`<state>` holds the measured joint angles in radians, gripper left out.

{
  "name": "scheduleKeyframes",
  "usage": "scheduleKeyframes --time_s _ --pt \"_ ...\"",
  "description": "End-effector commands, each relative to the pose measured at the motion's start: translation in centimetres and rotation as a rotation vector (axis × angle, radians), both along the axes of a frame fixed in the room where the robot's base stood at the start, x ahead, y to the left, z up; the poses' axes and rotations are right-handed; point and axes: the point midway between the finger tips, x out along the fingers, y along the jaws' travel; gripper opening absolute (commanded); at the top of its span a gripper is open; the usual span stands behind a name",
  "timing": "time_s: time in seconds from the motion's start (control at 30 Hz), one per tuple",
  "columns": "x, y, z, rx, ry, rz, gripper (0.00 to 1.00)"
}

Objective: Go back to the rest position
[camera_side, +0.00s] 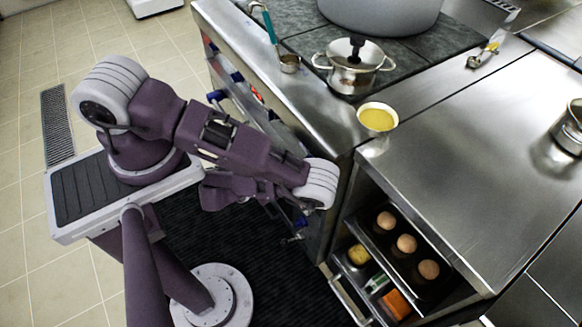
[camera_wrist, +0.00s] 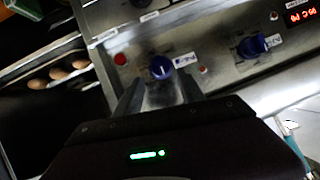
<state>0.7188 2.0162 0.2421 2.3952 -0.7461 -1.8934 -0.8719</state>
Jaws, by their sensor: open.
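My gripper (camera_wrist: 160,93) shows in the wrist view with its two fingers apart and nothing between them. It faces the metal stove front, where a blue knob (camera_wrist: 161,67) appears just beyond the fingertips. I cannot tell the gap between the fingers and the knob. In the side view my arm is folded, with its far bend beside the stove's front corner; the fingertips cannot be made out there.
A lidded pot (camera_side: 352,77), a small ladle (camera_side: 289,63) and a yellow-filled bowl (camera_side: 377,118) stand on top. Below the right counter (camera_side: 470,150), an open drawer (camera_side: 347,300) and a shelf with eggs (camera_side: 406,243) stick out. Open floor (camera_side: 25,220) lies left.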

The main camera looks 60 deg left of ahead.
Motion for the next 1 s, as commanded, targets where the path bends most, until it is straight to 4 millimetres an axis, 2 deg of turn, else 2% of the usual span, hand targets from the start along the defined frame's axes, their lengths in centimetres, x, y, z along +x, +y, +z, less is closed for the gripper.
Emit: scheduleKeyframes --time_s 0.07,0.13,0.17,0.2,0.27,0.3,0.37,0.4,0.47,0.5,0.57,0.63,0.67,0.7,0.77,0.87,0.9,0.97,1.0 --pt "0.2 -1.1 -0.6 -0.075 0.022 0.048 0.46" --pt "0.6 -4.6 -2.0 -0.272 0.094 0.156 0.46" --pt "1.0 -6.9 -2.4 -0.382 0.136 0.203 0.46" --pt "1.6 -10.6 -2.5 -0.532 0.198 0.253 0.46" --pt "2.7 -16.4 -1.6 -0.739 0.290 0.287 0.46" --pt "3.5 -20.1 -0.2 -0.857 0.344 0.284 0.46" --pt "4.7 -25.2 2.8 -1.008 0.419 0.254 0.46" --pt "5.4 -28.3 5.2 -1.095 0.464 0.221 0.46" --pt "6.3 -32.2 9.1 -1.198 0.521 0.152 0.46" --pt "6.7 -34.4 11.9 -1.253 0.554 0.100 0.46" --pt "7.1 -37.2 16.3 -1.316 0.594 0.008 0.46" --pt "7.5 -39.7 22.2 -1.348 0.624 -0.125 0.46" --pt "7.7 -40.1 25.3 -1.322 0.620 -0.197 0.46" --pt "8.2 -38.8 28.0 -1.217 0.596 -0.252 0.46" --pt "9.0 -34.9 30.0 -1.018 0.548 -0.259 0.46" --pt "9.3 -27.5 34.0 -0.727 0.483 -0.227 0.46" --pt "8.8 -24.4 35.7 -0.628 0.466 -0.201 0.46" --pt "7.3 -19.8 38.2 -0.497 0.455 -0.153 0.46" --pt "5.8 -16.9 39.7 -0.423 0.456 -0.120 0.46"
